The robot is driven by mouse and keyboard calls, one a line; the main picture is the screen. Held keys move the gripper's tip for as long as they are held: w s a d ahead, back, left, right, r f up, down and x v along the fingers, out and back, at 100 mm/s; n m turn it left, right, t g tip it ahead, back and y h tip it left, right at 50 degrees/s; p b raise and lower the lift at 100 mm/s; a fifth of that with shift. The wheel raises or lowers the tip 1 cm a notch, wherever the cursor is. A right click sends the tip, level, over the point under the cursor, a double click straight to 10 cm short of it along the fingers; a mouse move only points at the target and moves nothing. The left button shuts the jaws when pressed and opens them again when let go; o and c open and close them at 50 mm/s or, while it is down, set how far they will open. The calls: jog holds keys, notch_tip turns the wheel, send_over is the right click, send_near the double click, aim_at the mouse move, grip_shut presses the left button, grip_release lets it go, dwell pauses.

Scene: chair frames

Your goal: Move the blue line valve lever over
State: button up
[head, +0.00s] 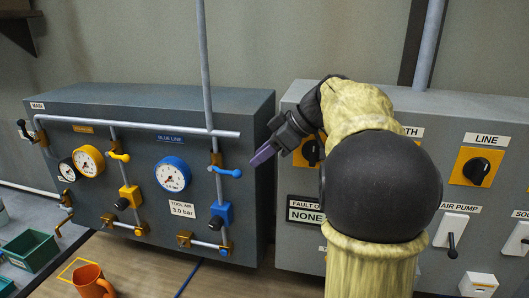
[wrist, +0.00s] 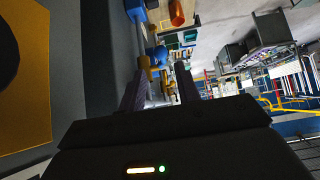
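The blue line valve lever (head: 226,172) is a small blue handle on a brass valve on the vertical pipe, right of the blue gauge (head: 172,174). It lies roughly level, its free end pointing right. My gripper (head: 259,157) is just right of that end, near the grey panel's right edge, with a small gap showing. In the wrist view my gripper (wrist: 160,88) has its two dark purple fingers apart, with nothing held between them. A blue part (wrist: 158,55) and brass fitting show beyond the left finger; I cannot tell for certain that this is the lever.
A blue regulator (head: 222,212) sits below the blue lever. The right cabinet (head: 470,245) has knobs and switches beside my arm. An orange mug (head: 92,282) stands on the bench.

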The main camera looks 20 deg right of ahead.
aim_at(224, 171)
jog(key=b+x, duration=0.2)
jog(key=x, duration=0.5)
jog(key=shift+a+f, duration=0.2)
jog(key=shift+w+r, duration=0.1)
jog(key=c, duration=0.5)
jog(key=shift+r+p, duration=0.75)
jog(key=shift+r, duration=0.45)
jog(key=shift+w+a+r+p, duration=0.2)
jog(key=shift+r+p, duration=0.1)
jog(key=shift+r, duration=0.2)
jog(key=shift+w+a+r+p, duration=0.1)
jog(key=shift+a+r+p, duration=0.15)
jog(key=shift+r, duration=0.3)
